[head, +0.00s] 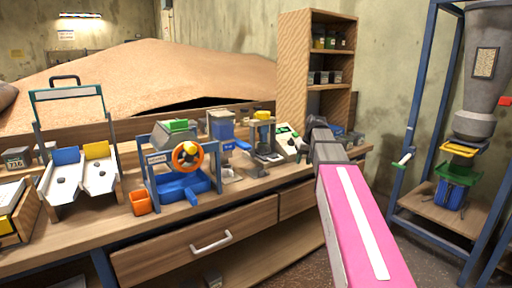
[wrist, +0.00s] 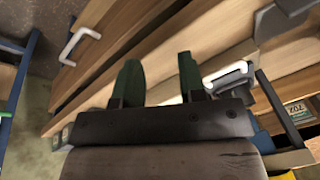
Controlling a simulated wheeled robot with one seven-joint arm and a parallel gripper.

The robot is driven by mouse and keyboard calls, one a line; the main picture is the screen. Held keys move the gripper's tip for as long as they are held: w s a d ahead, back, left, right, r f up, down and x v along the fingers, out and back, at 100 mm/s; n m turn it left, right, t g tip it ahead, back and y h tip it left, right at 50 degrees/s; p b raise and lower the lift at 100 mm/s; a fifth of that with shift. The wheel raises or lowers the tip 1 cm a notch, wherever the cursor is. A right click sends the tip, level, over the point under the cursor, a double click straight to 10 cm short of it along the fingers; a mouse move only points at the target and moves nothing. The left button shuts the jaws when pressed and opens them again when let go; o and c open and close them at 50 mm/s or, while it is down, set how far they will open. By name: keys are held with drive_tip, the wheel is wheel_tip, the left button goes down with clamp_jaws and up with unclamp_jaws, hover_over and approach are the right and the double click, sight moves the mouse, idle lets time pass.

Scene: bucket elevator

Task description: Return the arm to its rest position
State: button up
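My pink arm (head: 360,225) reaches forward from the lower right in the head view, over the right part of the workbench (head: 180,240). My gripper (head: 318,122) is at its far end, dark and small there, near the bench top. In the wrist view, the two green fingers of my gripper (wrist: 159,75) stand apart with nothing seen between them. The wooden bench front and a drawer with a white handle (wrist: 80,42) lie beyond them. Whether the fingers touch anything is hard to tell.
On the bench stand a blue-framed device with an orange wheel (head: 188,156), an orange bin (head: 140,202) and a two-chute stand (head: 97,172). A shelf (head: 293,70) stands behind my gripper. A blue-framed hopper (head: 475,120) is at right. Floor shows between bench and hopper frame.

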drive_tip(key=s+f, duration=0.7)
drive_tip(key=f, duration=0.3)
drive_tip(key=s+a+f+g+h, duration=0.1)
drive_tip(key=s+f, duration=0.6)
drive_tip(key=f, duration=0.3)
drive_tip(key=s+f+m+g+h, duration=0.1)
drive_tip(key=s+f, duration=0.7)
drive_tip(key=f, duration=0.3)
drive_tip(key=shift+a, duration=0.35)
